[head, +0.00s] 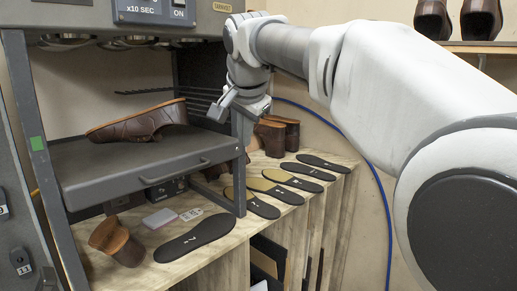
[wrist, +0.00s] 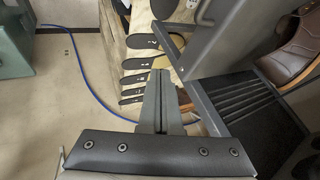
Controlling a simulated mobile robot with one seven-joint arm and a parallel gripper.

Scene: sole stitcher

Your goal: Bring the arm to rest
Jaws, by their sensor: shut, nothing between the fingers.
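My gripper (head: 222,108) is raised beside the right post of the grey machine in the head view. Its fingers (wrist: 161,103) are together with nothing between them in the wrist view, pointing past the machine's shelf toward the bench. My arm reaches in from the right of the head view. A brown shoe (head: 140,121) lies on the machine's pull-out tray (head: 150,165), to the left of my gripper and apart from it. The shoe also shows in the wrist view (wrist: 297,52) at the right edge.
Brown shoes (head: 274,136) stand behind, and others sit on a high shelf (head: 480,46). A blue cable (head: 385,200) hangs on the wall. Floor (wrist: 50,120) is open at left in the wrist view.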

